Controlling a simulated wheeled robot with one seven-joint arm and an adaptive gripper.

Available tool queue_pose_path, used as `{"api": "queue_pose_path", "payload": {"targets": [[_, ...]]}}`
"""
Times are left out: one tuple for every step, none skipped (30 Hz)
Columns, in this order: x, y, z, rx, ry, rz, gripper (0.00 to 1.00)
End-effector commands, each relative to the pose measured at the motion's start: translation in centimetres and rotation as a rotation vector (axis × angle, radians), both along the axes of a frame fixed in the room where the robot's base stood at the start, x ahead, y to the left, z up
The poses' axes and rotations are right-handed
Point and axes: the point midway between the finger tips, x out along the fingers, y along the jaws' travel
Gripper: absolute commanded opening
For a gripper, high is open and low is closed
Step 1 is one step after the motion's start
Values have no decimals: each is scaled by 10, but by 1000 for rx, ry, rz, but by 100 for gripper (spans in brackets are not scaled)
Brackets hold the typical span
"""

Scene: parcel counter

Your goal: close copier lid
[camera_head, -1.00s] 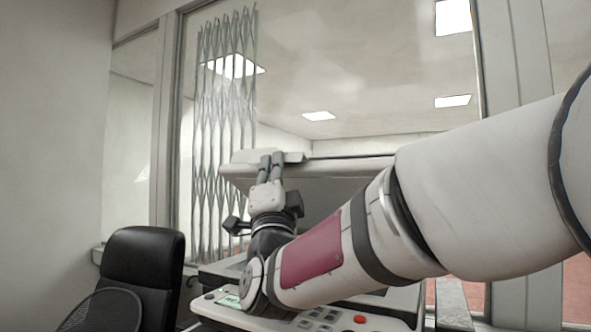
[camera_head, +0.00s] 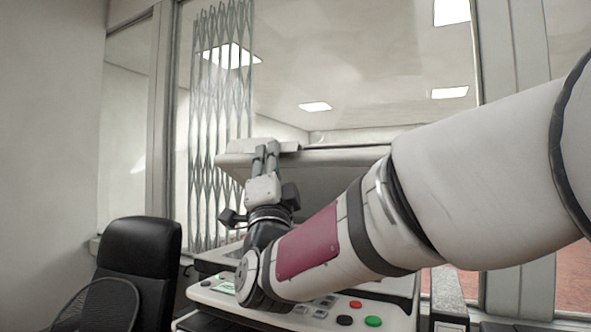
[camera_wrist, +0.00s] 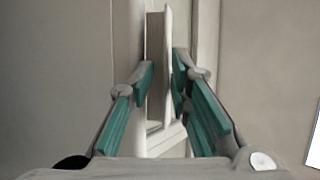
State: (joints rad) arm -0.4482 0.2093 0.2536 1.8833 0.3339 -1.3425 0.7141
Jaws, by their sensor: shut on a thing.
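The copier (camera_head: 385,312) stands in front of me, with a control panel of red, green and black buttons at its front. Its lid (camera_head: 345,180) is raised and tilted, with its grey underside towards me. My gripper (camera_head: 266,150) is at the lid's front left edge, fingers pointing up. In the wrist view, the two teal-padded fingers (camera_wrist: 163,85) are shut on a thin pale upright piece, the lid's edge (camera_wrist: 156,60). My arm hides much of the lid's right part, the panel's middle and most of the glass bed.
A black office chair (camera_head: 142,262) stands at the left, with a dark mesh bin (camera_head: 105,305) in front of it. A glass partition with a folding metal grille (camera_head: 222,110) stands behind the copier. A grey post (camera_head: 449,295) rises to the copier's right.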

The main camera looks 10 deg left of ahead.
Motion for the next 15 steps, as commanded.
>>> {"api": "queue_pose_path", "payload": {"targets": [[0,-2,-5,-1,8,-5,12],[-2,-3,-7,-1,8,-5,12],[-5,-3,-10,-2,8,-5,12],[-9,-4,-13,-2,8,-5,12],[-12,-5,-16,-2,7,-4,12],[-18,-6,-21,-2,7,-4,12],[-22,-6,-25,-2,7,-4,12],[-27,-7,-29,-2,7,-3,12],[-34,-8,-34,-1,5,-3,12],[-39,-9,-38,-2,6,-2,12],[-44,-10,-43,-2,5,-2,12],[-50,-11,-48,-2,5,-2,12],[-54,-12,-52,-2,4,-2,12],[-58,-12,-56,-3,4,-1,12],[-63,-13,-60,-2,4,-2,12]]}}
